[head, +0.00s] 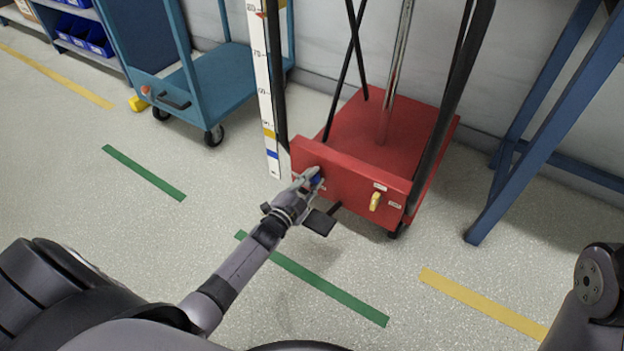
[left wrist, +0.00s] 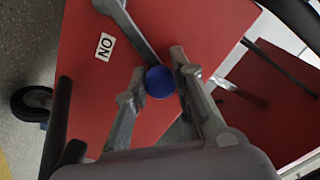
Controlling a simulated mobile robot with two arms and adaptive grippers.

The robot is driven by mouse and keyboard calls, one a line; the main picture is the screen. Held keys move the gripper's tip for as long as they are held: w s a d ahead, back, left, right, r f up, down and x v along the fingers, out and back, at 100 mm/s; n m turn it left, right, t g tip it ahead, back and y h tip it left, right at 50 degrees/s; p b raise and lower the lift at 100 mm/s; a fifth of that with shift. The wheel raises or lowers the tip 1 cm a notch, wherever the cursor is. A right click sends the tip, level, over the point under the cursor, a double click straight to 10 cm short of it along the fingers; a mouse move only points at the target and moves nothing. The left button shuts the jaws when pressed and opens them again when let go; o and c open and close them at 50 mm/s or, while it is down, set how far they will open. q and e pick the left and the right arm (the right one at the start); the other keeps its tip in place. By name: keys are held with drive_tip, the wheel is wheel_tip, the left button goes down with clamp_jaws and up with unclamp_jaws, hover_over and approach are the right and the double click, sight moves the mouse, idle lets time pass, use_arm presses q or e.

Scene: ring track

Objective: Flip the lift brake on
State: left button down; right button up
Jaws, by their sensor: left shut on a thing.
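The red lift base (head: 340,170) stands on the floor in the middle of the head view, with a front panel facing me. My left gripper (head: 310,179) is at the left part of this panel, shut on a blue round knob (head: 316,181). The left wrist view shows the blue knob (left wrist: 160,82) between the two fingers, in front of the red panel. A white label (left wrist: 104,46) reading ON, turned in the picture, is on the panel beside it. A yellow lever (head: 375,201) is on the right part of the panel between small labels. My right gripper is out of view.
A black pedal (head: 320,222) sticks out low in front of the base. A ruled white scale (head: 262,85) stands at its left. A blue trolley (head: 215,85) is farther left, and a blue frame (head: 545,120) at right. Green and yellow tape marks the floor.

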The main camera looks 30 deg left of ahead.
use_arm(q)
drive_tip(key=shift+f, duration=0.1)
drive_tip(key=c, duration=1.3)
unclamp_jaws()
drive_tip(key=shift+c, duration=0.2)
drive_tip(key=s, duration=1.2)
drive_tip(key=shift+a, duration=0.4)
